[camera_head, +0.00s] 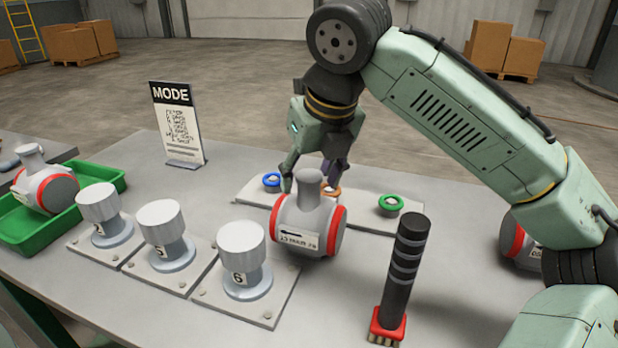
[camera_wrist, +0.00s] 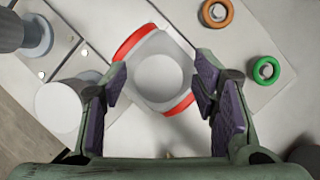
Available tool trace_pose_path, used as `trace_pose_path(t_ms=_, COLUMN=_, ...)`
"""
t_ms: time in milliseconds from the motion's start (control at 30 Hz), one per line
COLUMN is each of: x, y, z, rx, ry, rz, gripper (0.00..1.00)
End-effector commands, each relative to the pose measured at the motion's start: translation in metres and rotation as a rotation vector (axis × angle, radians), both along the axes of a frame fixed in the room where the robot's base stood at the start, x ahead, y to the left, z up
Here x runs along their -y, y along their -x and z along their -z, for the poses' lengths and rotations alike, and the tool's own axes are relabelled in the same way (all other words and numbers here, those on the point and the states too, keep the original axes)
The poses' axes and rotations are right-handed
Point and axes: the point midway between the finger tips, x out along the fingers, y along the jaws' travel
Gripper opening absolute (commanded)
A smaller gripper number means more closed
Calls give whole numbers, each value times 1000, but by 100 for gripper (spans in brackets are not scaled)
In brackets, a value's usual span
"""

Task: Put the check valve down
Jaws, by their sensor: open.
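A grey check valve with red end rings (camera_head: 308,222) stands upright on the grey table, its label with an arrow facing the camera. In the wrist view the same check valve (camera_wrist: 160,80) shows from above, between the fingers. My gripper (camera_head: 312,175) is behind and above the valve in the head view, partly hidden by it. In the wrist view my gripper (camera_wrist: 165,100) is open, with a finger on each side of the valve's round top. Gaps show between the fingers and the top. A second check valve (camera_head: 50,186) lies in the green tray (camera_head: 97,180). A third (camera_head: 522,242) is partly hidden by my arm.
Several knobs on grey plates, one marked 6 (camera_head: 243,262), stand left of the valve. A black-handled brush (camera_head: 405,275) stands in front right. Blue (camera_head: 271,181), orange (camera_head: 331,189) and green (camera_head: 390,205) rings sit on plates behind. A MODE sign (camera_head: 178,120) stands at the back.

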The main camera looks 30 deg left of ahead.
Motion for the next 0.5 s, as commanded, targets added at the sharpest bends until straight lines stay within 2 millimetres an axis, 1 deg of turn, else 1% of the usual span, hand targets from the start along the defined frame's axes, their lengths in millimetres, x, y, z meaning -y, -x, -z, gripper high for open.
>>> trace_pose_path(t_ms=300, x=21, y=14, z=-63, rx=0, ry=-4, rz=-3, gripper=54)
trace_pose_path(t_ms=400, x=27, y=18, z=-80, rx=1, ry=-2, rz=-1, gripper=54)
trace_pose_path(t_ms=500, x=33, y=20, z=-92, rx=2, ry=0, rz=1, gripper=54)
